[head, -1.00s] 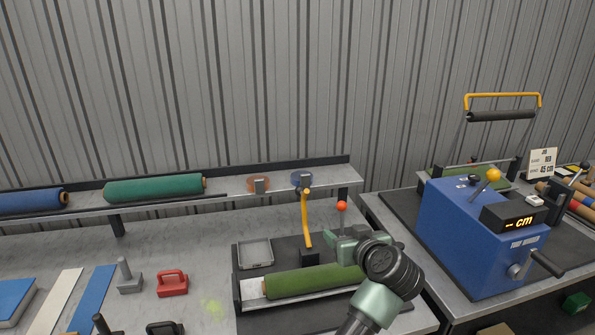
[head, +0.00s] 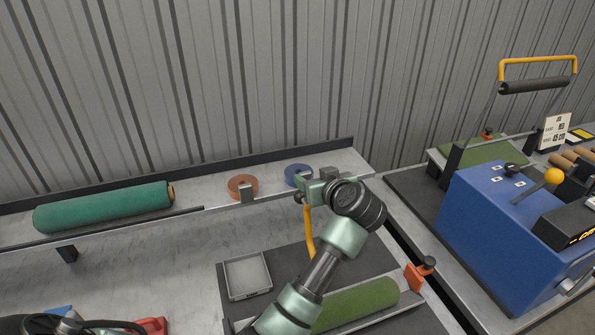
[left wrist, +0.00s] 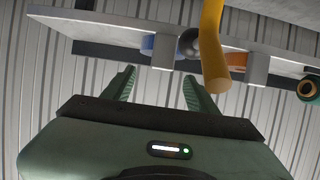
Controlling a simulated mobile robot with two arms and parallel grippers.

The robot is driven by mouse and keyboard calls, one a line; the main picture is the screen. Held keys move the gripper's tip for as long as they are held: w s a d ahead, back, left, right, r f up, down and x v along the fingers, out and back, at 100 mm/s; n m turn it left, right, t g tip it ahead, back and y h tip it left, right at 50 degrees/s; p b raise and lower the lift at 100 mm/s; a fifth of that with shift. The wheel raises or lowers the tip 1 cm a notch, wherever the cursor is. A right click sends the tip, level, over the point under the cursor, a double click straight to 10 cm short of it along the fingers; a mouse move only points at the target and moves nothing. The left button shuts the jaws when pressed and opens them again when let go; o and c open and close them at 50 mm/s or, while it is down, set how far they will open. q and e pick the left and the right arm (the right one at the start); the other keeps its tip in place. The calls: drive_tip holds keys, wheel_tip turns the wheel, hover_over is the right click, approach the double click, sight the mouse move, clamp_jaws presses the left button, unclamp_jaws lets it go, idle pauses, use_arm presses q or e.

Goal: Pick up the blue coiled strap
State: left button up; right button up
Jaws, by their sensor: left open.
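The blue coiled strap (head: 293,174) lies on the back shelf, near its right end, behind a small grey upright tab. My left gripper (head: 306,188) is just in front of it and partly covers it in the head view. In the left wrist view the open, empty fingers (left wrist: 160,86) point toward the shelf. The blue strap (left wrist: 147,44) shows there beyond the fingertips, largely hidden by the grey tab (left wrist: 163,52). I cannot tell the exact gap between the fingers and the strap. My right gripper is not in view.
A yellow bent lever (head: 309,232) with a dark knob stands close to my left gripper; it also crosses the left wrist view (left wrist: 213,50). An orange-brown coil (head: 242,183) lies left of the strap. A green roll (head: 105,207) lies farther left on the shelf.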

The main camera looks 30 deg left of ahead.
sight(306, 174)
use_arm(q)
drive_tip(key=shift+w+a+f, duration=0.1)
drive_tip(key=shift+w+a, duration=0.2)
drive_tip(key=shift+a, duration=0.1)
drive_tip(key=p+x, duration=0.2)
drive_tip(key=x, duration=0.2)
drive_tip(key=shift+a+f, duration=0.25)
drive_tip(key=shift+w+a+f, duration=0.2)
drive_tip(key=shift+d+r, duration=0.1)
drive_tip(key=c, duration=0.3)
clamp_jaws()
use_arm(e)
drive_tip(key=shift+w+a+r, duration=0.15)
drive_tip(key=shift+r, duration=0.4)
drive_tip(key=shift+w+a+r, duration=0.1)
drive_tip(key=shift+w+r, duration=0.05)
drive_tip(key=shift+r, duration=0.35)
